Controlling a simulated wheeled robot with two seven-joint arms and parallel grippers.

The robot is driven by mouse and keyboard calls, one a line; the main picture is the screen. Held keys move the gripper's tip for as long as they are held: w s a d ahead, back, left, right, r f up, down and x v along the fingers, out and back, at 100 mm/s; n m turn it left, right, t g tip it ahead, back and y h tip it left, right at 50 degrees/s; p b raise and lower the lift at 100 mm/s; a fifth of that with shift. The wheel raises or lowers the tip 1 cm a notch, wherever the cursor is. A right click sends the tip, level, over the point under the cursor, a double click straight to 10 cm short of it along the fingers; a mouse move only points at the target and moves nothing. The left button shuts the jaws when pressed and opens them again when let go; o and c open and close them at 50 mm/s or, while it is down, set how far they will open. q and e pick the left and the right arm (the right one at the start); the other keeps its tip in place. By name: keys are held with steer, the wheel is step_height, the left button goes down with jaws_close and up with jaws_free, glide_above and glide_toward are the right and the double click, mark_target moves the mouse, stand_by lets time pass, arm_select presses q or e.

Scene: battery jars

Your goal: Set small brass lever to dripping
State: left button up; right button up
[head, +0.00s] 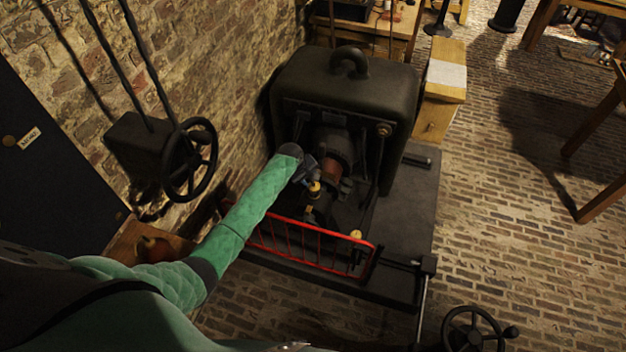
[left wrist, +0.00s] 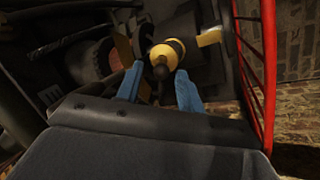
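A small brass fitting (head: 314,188) with a dark band sits on the front of the dark machine (head: 345,95), behind the red railing. In the left wrist view the fitting (left wrist: 165,53) has a flat brass tab (left wrist: 209,37) to its right, which looks like the small lever. A dark rounded knob hangs below the fitting. My left gripper (left wrist: 158,88) has its two blue fingers apart, one on each side below the fitting, with nothing clearly held. Whether a finger touches it I cannot tell. In the head view this gripper (head: 308,172) is at the machine's front. My right gripper is not seen.
A red railing (head: 310,243) stands in front of the machine and shows close on the right in the left wrist view (left wrist: 266,70). A handwheel (head: 190,160) is on the brick wall at left. Another wheel (head: 474,332) stands at lower right.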

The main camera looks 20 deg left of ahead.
mark_target(313, 181)
arm_select(q)
steer(key=shift+p+x, duration=0.45)
steer(key=shift+x, duration=1.45)
steer(key=shift+c, duration=0.5)
jaws_close()
